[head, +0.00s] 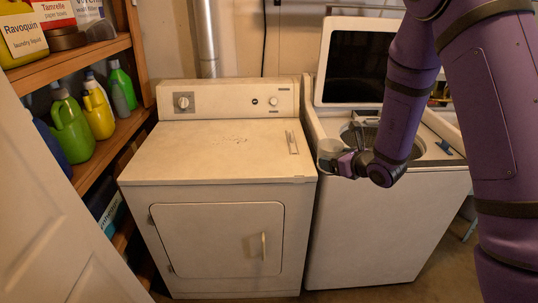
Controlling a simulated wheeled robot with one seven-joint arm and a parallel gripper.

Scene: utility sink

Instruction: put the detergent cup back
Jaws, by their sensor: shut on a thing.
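The detergent cup (327,149) is a small, pale, translucent cup. My gripper (338,162) is shut on it and holds it in the air in front of the gap between the two machines, near the front right corner of the dryer top. The cup looks roughly upright; its contents cannot be made out. The fingers are small in this view and partly hidden by the cup and the wrist. On the shelves at left stand a green jug (70,127), a yellow jug (98,114) and a bright green bottle (122,84).
The white dryer (215,150) has a mostly clear top with a thin slot-like mark at right. The washer (385,225) stands beside it, its lid (331,50) raised. The wooden shelf (120,137) and a white door (50,225) border the left side.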

